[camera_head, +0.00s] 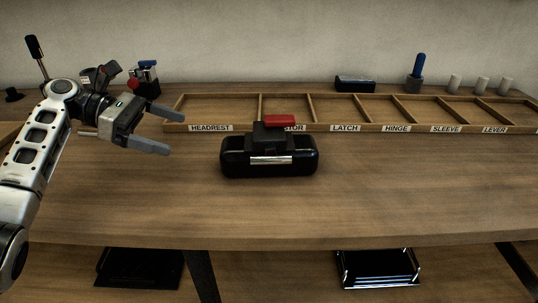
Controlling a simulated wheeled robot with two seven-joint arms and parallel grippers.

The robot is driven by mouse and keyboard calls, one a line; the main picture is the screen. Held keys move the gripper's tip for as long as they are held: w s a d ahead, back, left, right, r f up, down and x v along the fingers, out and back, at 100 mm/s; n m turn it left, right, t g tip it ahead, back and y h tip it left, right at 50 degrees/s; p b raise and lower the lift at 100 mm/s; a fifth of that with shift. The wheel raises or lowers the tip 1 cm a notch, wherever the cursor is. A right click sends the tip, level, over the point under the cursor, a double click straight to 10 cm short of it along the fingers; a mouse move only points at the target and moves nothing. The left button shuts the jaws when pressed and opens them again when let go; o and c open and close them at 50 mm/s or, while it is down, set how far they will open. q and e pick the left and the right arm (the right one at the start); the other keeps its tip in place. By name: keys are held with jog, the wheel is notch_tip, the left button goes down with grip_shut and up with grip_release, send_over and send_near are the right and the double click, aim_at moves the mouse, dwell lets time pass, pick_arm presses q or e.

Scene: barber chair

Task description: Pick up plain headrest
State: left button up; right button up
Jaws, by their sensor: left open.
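A black, rounded, padded block (232,160) that looks like a headrest lies on the table in the middle of the view. It has a bright metal strip on its front, and a dark block with a red bar (281,120) sits on top. A smaller black padded piece (355,84) lies at the back behind the tray; I cannot tell which of the two is the plain one. My left gripper (177,131) is open and empty, left of the middle block and apart from it, its fingers pointing right. My right gripper is not in view.
A wooden tray (379,127) with labelled compartments, HEADREST at the left, spans the back; its compartments look empty. A blue-handled tool (418,67) and several pale cylinders (454,83) stand behind it. The table's (430,195) front and right are clear. Dark chrome-edged items (378,268) lie below.

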pick_arm(q)
send_near(233, 142)
jog(key=d+f, duration=0.1)
jog(key=d, duration=0.1)
jog(key=d+f, duration=0.2)
jog(key=shift+s+d+f, duration=0.2)
jog(key=shift+d+f, duration=0.15)
jog(key=shift+w+b+x, duration=0.15)
jog(key=shift+b+x, duration=0.05)
jog(key=shift+x, duration=1.4)
jog(key=shift+w+b+x, duration=0.1)
jog(key=shift+b+x, duration=0.1)
jog(key=shift+x, duration=1.35)
jog(key=c, duration=1.4)
jog(key=shift+r, duration=0.2)
jog(key=shift+c, duration=0.7)
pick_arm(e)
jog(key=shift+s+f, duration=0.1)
pick_arm(q)
jog(key=shift+r, duration=0.1)
jog(key=shift+r, duration=0.6)
notch_tip(233, 142, up, 27)
jog(key=p, duration=0.3)
jog(key=shift+f+p, duration=0.2)
jog(key=shift+p, duration=0.1)
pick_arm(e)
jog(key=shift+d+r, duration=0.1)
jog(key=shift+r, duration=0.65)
